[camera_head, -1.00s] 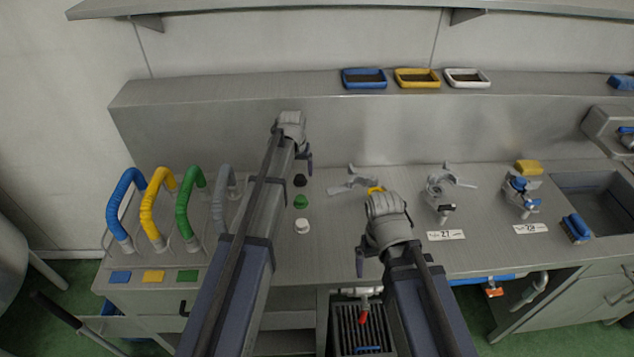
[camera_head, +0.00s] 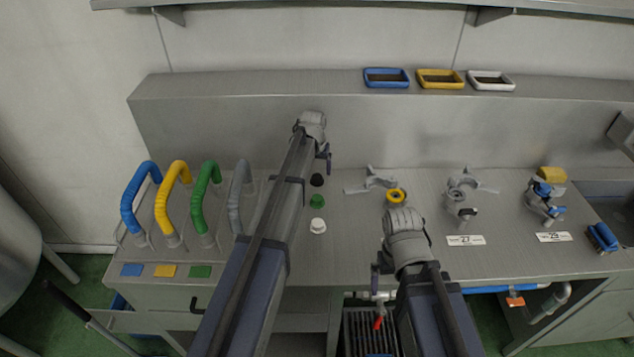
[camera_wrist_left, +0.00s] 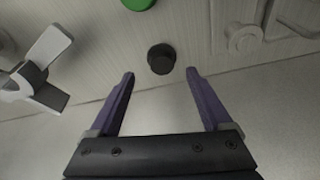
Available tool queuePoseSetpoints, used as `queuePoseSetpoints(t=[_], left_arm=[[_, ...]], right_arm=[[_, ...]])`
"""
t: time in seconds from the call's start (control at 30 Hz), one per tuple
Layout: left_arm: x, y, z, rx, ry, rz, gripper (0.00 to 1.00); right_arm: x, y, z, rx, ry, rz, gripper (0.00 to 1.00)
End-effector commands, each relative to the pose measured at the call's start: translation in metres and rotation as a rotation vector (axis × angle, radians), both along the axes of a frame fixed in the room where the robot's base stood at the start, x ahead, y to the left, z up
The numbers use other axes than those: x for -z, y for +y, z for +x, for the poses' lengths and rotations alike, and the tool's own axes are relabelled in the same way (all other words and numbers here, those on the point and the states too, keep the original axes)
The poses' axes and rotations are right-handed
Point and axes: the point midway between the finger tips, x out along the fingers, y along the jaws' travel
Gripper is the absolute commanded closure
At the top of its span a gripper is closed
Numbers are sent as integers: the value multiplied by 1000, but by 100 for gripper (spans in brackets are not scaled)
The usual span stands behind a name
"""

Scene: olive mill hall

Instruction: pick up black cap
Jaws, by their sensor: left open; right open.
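The black cap (camera_head: 317,180) stands on the steel counter (camera_head: 340,250), at the back of a short row with a green cap (camera_head: 317,201) and a white cap (camera_head: 318,226). My left gripper (camera_head: 324,160) is above the counter just behind the black cap. In the left wrist view the black cap (camera_wrist_left: 161,58) lies just beyond and between the open fingertips (camera_wrist_left: 160,74), not touching them. My right gripper (camera_head: 380,282) is open and empty at the counter's front edge.
Blue, yellow, green and grey hoses (camera_head: 172,205) stand at left. A grey fitting (camera_head: 372,181) and a yellow ring (camera_head: 396,196) lie right of the caps. Valve fittings (camera_head: 462,195) stand further right. The backsplash ledge (camera_head: 250,85) rises behind.

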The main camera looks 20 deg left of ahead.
Motion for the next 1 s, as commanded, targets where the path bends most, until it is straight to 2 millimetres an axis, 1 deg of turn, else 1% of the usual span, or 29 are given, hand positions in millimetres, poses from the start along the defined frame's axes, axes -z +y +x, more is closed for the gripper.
queuePoseSetpoints(t=[0.03,0.33,0.43,0.67,1.0], left_arm=[[8,1,2,0,0,0,17],[43,4,13,0,0,0,17],[47,4,15,0,0,0,17],[45,4,15,0,0,0,17],[45,4,15,0,0,0,55]], right_arm=[[8,0,0,0,0,0,0],[43,0,0,0,0,0,0],[46,0,0,0,0,0,0],[44,0,0,0,0,0,0],[44,0,0,0,0,0,0]])
